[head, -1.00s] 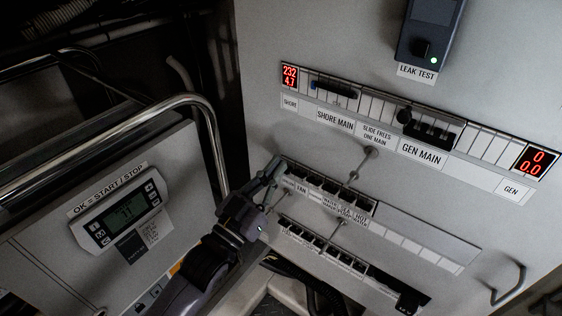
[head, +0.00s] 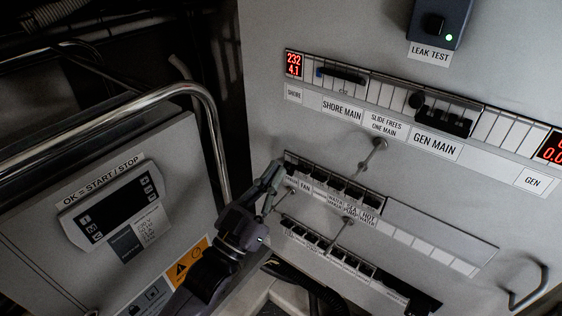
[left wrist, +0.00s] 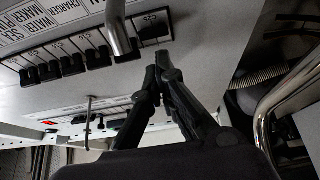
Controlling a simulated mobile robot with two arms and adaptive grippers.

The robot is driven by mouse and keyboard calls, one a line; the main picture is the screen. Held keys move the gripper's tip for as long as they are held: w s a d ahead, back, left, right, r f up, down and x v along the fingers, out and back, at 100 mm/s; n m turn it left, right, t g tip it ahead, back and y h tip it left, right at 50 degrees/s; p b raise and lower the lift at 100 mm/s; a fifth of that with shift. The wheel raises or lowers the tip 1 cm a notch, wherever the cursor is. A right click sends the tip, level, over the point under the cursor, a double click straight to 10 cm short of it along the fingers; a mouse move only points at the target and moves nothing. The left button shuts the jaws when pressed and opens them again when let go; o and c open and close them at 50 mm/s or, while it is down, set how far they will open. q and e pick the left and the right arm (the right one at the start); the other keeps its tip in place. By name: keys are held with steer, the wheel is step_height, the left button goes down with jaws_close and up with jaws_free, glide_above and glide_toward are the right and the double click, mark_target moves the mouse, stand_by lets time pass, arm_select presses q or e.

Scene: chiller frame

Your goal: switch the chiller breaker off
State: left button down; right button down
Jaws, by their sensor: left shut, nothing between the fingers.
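The upper row of small black breakers (head: 338,187) runs along the grey panel. The end breaker beside FAN is the likely chiller breaker; its label is mostly hidden by my gripper. In the left wrist view this end breaker (left wrist: 155,30) sits just above my fingertips. Its lever position is hard to tell. My left gripper (head: 276,172) is shut and empty, with its tips close to that end of the row; it also shows in the left wrist view (left wrist: 162,62). Contact cannot be made out. The chiller controller display (head: 118,206) is dark. My right gripper is out of view.
A lower breaker row (head: 330,248) lies beneath, with metal rods (head: 372,155) standing out from the panel near both rows. SHORE MAIN and GEN MAIN switches sit above. A chrome rail (head: 130,118) curves at left. The red shore meter (head: 293,64) reads 232 and 4.1.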

arm_select(q)
steer(key=v, duration=1)
steer(key=shift+s+a+f, duration=0.2)
steer(key=shift+s, duration=0.1)
